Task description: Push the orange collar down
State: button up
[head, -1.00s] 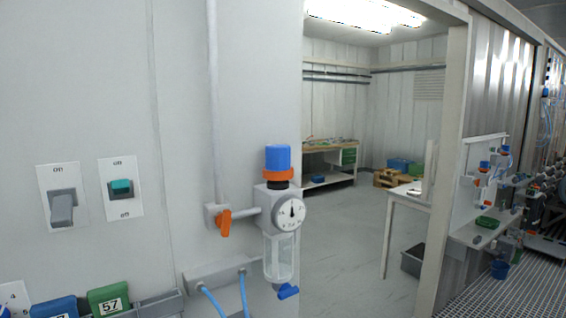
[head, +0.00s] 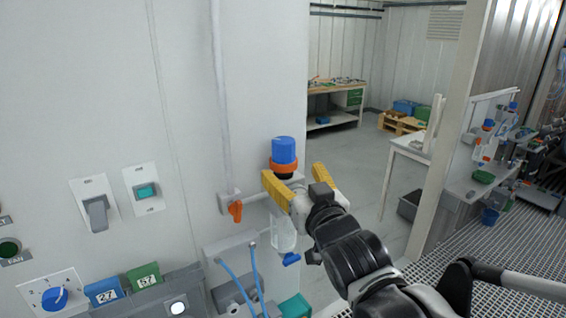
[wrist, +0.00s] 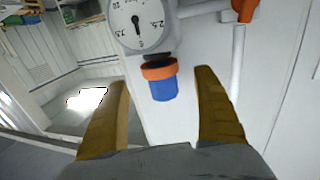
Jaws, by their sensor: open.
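The orange collar (head: 284,168) rings the foot of the blue knob (head: 284,150) on top of the wall-mounted regulator. The wrist view shows the regulator upside down, with the collar (wrist: 160,71) between the blue knob (wrist: 163,88) and the gauge (wrist: 138,24). A thin dark strip shows between the collar and the body there. My gripper (head: 295,174) is open, its yellow fingers near the collar's height, one either side in the picture. In the wrist view the fingers (wrist: 161,80) stand apart from the collar. In the head view my gripper hides the gauge and most of the body.
An orange valve handle (head: 236,210) sits left of the regulator on a vertical pipe. The clear bowl (head: 283,236) hangs below, with blue hoses (head: 228,278) to its left. Wall switches (head: 97,212) are further left. An open doorway lies to the right.

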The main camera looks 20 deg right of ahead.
aim_at(283, 167)
jog(key=w+b, duration=0.1)
jog(key=w, duration=0.5)
jog(key=shift+w+a, duration=0.1)
jog(key=shift+w, duration=0.3)
jog(key=c, duration=1.4)
jog(key=shift+f, duration=0.65)
jog(key=shift+c, duration=0.2)
jog(key=o, duration=1.4)
jog(key=shift+f, duration=0.1)
jog(key=shift+o, duration=0.2)
jog(key=shift+s, duration=0.15)
jog(key=s, duration=1.1)
jog(key=shift+s+d, duration=0.2)
jog(key=shift+s, duration=0.2)
